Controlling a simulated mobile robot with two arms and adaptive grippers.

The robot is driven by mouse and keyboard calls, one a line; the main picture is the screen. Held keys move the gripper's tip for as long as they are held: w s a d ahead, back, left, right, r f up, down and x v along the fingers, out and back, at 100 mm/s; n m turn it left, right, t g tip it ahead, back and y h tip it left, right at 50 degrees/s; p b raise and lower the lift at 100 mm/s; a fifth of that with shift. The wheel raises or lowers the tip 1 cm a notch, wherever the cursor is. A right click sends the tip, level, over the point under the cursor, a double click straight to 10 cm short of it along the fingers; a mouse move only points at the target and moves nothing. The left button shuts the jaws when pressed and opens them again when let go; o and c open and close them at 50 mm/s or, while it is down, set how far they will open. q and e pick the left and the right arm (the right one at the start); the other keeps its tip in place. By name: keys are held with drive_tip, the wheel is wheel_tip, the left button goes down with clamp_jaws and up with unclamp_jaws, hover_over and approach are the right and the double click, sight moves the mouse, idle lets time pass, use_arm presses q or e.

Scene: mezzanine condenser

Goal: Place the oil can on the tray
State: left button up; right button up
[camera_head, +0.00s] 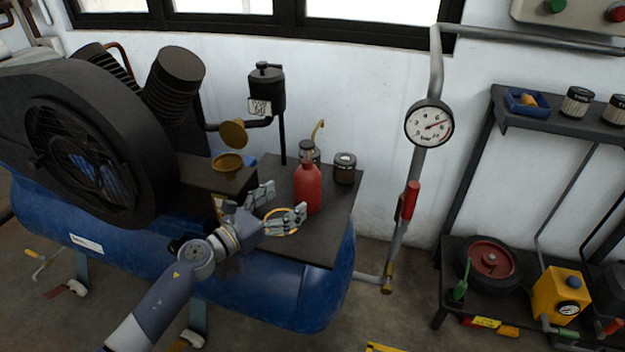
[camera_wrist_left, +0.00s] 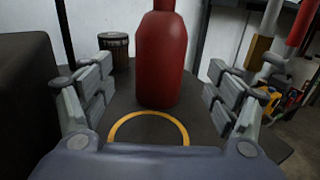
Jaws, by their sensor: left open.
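The red can (camera_head: 308,189), which I take for the oil can, stands upright on a dark flat top (camera_head: 318,247), which may be the tray, over the blue tank. A brass spout shows above it; I cannot tell whether it belongs to it. In the left wrist view the red can (camera_wrist_left: 161,62) is ahead, between the fingers' directions and beyond them. My left gripper (camera_head: 283,207) is open and empty, low over the top. A yellow ring (camera_wrist_left: 150,116) lies flat on the top between gripper and can. My right gripper is not in view.
A dark labelled jar (camera_head: 344,168) stands behind the can. The compressor's wheel (camera_head: 85,150) and a brass cup (camera_head: 228,163) crowd the left. A pipe with gauge (camera_head: 429,123) rises at right. A shelf (camera_head: 560,125) holds a blue bin (camera_head: 527,103). The top's front right is clear.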

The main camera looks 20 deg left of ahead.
sight(307, 184)
use_arm(q)
drive_tip(key=shift+w, duration=0.55)
drive_tip(key=shift+w+d+r, duration=0.15)
drive_tip(key=shift+w+d, duration=0.25)
drive_tip(key=shift+w, duration=0.2)
drive_tip(key=x, duration=0.5)
drive_tip(key=shift+w+d, duration=0.3)
drive_tip(key=shift+d, duration=0.05)
drive_tip(key=c, duration=1.9)
drive_tip(key=shift+o, duration=0.2)
drive_tip(key=shift+r, duration=0.15)
